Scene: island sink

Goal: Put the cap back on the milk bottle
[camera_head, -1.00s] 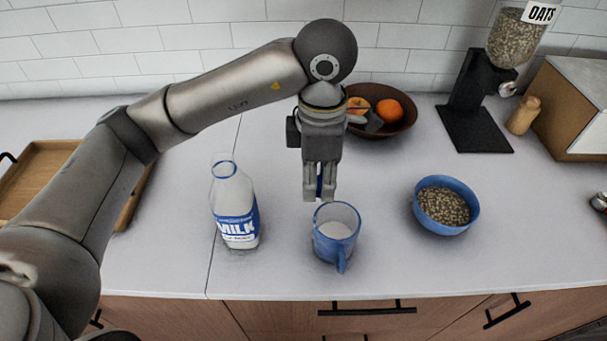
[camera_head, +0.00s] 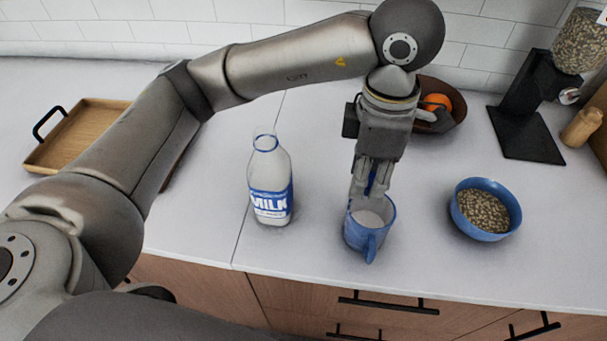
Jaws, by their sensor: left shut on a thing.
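The milk bottle (camera_head: 270,185), with a blue and white label, stands upright on the counter left of my left gripper. Its neck has a blue ring and shows no cap on top. My left gripper (camera_head: 369,188) points down with its fingers close together on a small blue thing, the cap by its colour; the fingers mostly hide it. The fingertips overlap the far rim of a blue mug (camera_head: 372,234) in the picture; I cannot tell whether they touch it. My right gripper is not in view.
The mug holds something white. A blue bowl (camera_head: 461,216) of oats stands to the right. A dark fruit bowl (camera_head: 457,105) is behind the gripper, with an oats dispenser (camera_head: 525,115) farther right. A wooden tray (camera_head: 85,132) lies at the left. The counter around the bottle is clear.

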